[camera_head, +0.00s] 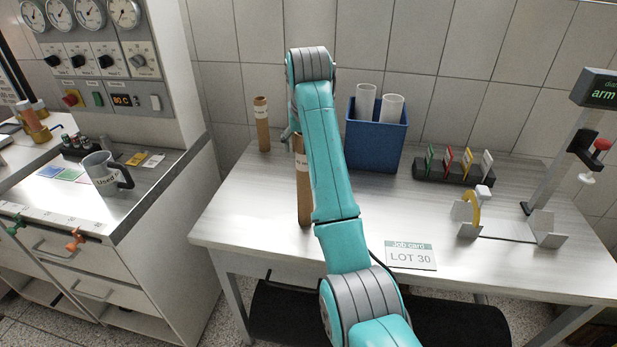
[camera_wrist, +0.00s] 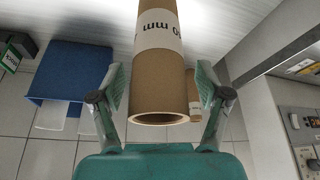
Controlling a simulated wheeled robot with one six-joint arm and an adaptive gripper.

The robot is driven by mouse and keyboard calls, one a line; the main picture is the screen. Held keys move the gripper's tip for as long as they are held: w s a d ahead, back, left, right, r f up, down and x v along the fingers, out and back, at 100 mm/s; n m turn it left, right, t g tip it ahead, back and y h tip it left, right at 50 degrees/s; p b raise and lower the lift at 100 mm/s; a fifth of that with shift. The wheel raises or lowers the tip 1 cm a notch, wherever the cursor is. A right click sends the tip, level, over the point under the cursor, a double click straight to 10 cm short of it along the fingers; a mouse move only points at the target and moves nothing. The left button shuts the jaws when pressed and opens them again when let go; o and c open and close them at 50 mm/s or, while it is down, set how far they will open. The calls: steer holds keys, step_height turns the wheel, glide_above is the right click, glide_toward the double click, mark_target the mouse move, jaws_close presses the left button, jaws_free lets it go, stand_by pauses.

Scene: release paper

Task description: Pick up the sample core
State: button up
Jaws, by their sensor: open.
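Two brown cardboard cores stand upright on the table; I cannot tell from the pictures which is the sample core. The nearer, taller core (camera_head: 304,200) is partly hidden behind my arm in the head view. In the wrist view this core (camera_wrist: 160,98), with a white label ending in "mm", stands between my open fingers, with gaps on both sides. My gripper (camera_wrist: 163,84) is empty; the arm mostly hides it in the head view. The farther, shorter core (camera_head: 262,130) stands near the wall, and shows behind the near one in the wrist view (camera_wrist: 194,96).
A blue bin (camera_head: 375,145) with white rolls stands right of my arm. A rack of coloured tabs (camera_head: 453,172), a stand with a yellow ring (camera_head: 510,232) and a job card (camera_head: 410,256) lie farther right. A cabinet with a mug (camera_head: 101,174) stands left.

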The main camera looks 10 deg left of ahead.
steer(key=shift+w+f, duration=0.1)
jaws_close()
stand_by(0.3)
